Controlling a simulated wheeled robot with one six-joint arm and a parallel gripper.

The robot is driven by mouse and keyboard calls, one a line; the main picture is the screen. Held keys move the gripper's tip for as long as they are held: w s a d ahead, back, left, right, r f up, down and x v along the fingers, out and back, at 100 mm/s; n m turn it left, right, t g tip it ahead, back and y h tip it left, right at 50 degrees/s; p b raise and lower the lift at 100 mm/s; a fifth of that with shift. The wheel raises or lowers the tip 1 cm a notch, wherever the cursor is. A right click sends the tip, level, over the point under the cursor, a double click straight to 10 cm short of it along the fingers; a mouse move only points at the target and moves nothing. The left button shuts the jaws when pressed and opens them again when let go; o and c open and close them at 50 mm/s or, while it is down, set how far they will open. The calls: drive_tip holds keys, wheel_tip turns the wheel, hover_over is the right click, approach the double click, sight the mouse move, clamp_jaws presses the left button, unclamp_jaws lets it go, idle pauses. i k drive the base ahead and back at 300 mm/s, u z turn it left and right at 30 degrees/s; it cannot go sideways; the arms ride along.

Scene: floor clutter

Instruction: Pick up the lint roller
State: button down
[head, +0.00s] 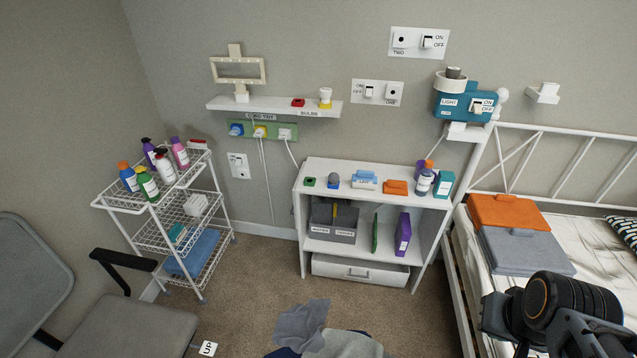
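I cannot pick out a lint roller for certain. On the white shelf unit's top (330,169) stands a small white and blue item (364,181) with a label too small to read surely. Beside it are a blue and grey item (333,181) and an orange item (396,187). My arm shows at the lower right, in front of the bed. Its dark end (503,315) seems to be my gripper, well away from the shelf unit. Its fingers are not clear, and I see nothing held.
A white wire cart (138,205) with bottles stands left, near a grey chair (140,325). Crumpled cloths (305,325) lie on the carpet in front. A bed with an orange folded cloth (508,211) is at right. Carpet before the shelf unit is partly clear.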

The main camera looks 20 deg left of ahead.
sight(364, 179)
drive_tip(key=z, duration=0.1)
drive_tip(key=i, duration=0.2)
drive_tip(key=u, duration=1)
drive_tip(key=i, duration=0.7)
drive_tip(key=u, duration=0.45)
drive_tip(key=i, duration=1)
drive_tip(key=z, duration=0.45)
